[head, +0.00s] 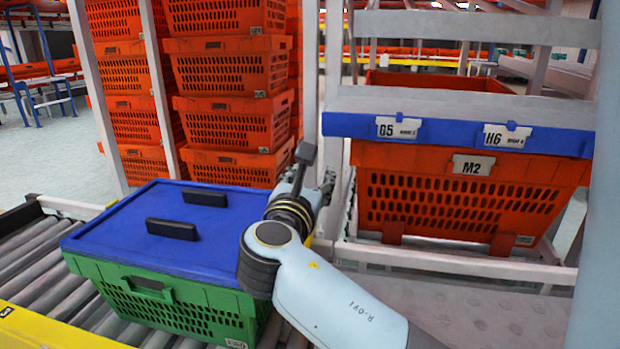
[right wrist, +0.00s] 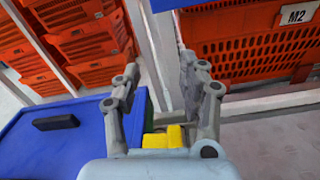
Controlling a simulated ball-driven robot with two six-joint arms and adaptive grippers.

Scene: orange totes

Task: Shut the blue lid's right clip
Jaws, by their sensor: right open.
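The blue lid (head: 165,228) lies flat on a green tote (head: 190,305) and has two black handles (head: 172,229). It also shows at the left in the right wrist view (right wrist: 60,150). My right gripper (head: 317,168) is at the lid's right edge, with its fingers apart. In the right wrist view my right gripper (right wrist: 158,72) is open and empty at its tips. A yellow piece (right wrist: 164,138) shows low between the fingers, beside the lid's edge. I cannot tell for sure that it is the right clip. My arm hides much of the lid's right side. My left gripper is not in view.
The green tote stands on a roller conveyor (head: 25,260) with a yellow front rail (head: 60,330). Stacked orange totes (head: 225,110) stand behind. At the right, a rack with a blue beam (head: 450,133) holds an orange tote (head: 450,200) labelled M2. Grey posts stand close to the gripper.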

